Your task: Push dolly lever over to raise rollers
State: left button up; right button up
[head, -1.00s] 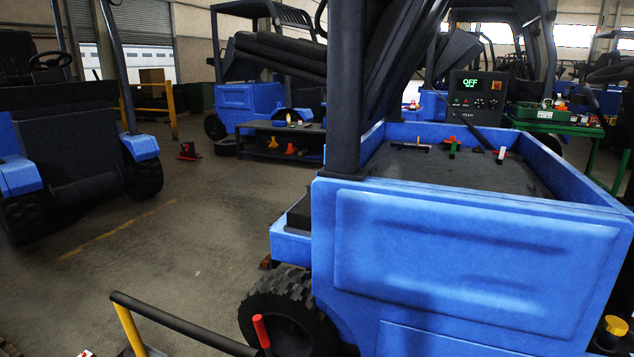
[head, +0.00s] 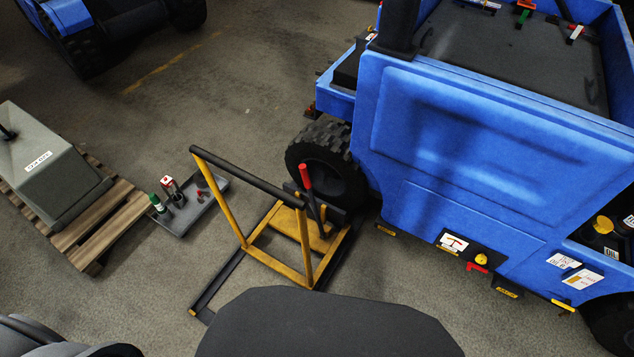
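The dolly (head: 264,258) is a low yellow and black frame on the floor at the middle, with an upright handle frame topped by a black bar (head: 243,176). Its lever (head: 306,180) has a red grip and stands nearly upright, leaning slightly left at the top. The rollers cannot be made out. Neither of my grippers can be seen. A dark rounded shape, perhaps part of my body, covers the bottom middle.
A grey counterweight block (head: 42,160) sits on a wooden pallet (head: 100,226) at the left. A grey tray (head: 188,214) with bottles and small cans lies between pallet and dolly. Open floor (head: 230,90) lies behind the dolly.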

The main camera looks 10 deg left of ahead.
aim_at(304, 172)
jog(key=k, duration=0.55)
jog(key=z, duration=0.7)
jog(key=i, duration=1.5)
jog(key=u, duration=0.85)
jog(key=i, duration=0.5)
jog(key=u, duration=0.55)
